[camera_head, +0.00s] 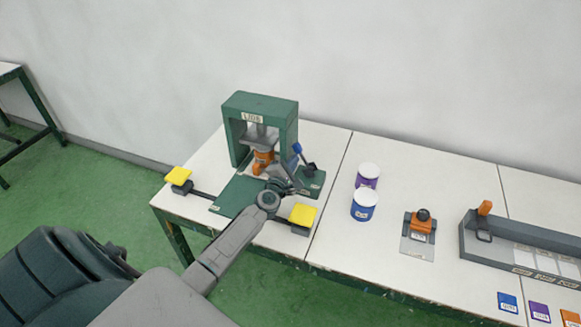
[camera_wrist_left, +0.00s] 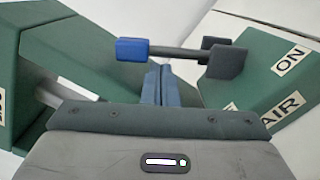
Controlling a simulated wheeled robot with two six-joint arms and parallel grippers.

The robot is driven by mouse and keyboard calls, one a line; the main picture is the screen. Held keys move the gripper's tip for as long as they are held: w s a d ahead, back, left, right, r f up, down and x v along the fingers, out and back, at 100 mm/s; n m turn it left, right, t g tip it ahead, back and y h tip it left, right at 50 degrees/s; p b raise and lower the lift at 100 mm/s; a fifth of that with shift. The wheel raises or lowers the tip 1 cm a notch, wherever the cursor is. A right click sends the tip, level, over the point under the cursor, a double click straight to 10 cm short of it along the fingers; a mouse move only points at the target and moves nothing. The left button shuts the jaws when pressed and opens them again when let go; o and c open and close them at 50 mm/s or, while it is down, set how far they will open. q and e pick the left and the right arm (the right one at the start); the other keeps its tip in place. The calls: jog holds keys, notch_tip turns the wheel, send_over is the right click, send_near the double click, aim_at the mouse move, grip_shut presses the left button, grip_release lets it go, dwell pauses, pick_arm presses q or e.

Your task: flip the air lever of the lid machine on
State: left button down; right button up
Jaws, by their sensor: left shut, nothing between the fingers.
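The lid machine (camera_head: 262,103) is a green press frame labelled LIDS on the table. Its air lever (camera_head: 297,149) has a blue grip and a dark pivot on a green plate at the frame's right. In the left wrist view the lever (camera_wrist_left: 178,50) lies across the picture, its blue grip pointing left, away from the ON label (camera_wrist_left: 290,60). An AIR label (camera_wrist_left: 283,111) is below that. My left gripper (camera_head: 294,182) is shut and empty near the lever; its fingertips (camera_wrist_left: 157,72) show just below the shaft. I cannot tell whether they touch. My right gripper is out of view.
Yellow pads (camera_head: 178,175) (camera_head: 303,215) flank the machine's green base plate. An orange object (camera_head: 262,162) stands under the press. Purple (camera_head: 368,175) and blue (camera_head: 363,205) tins, an orange-handled tool (camera_head: 422,224) and a grey rack (camera_head: 520,245) stand to the right.

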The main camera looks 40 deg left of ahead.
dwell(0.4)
pick_arm(q)
jog(key=shift+d+r+m+p, duration=0.15)
jog(key=shift+m+p, duration=0.25)
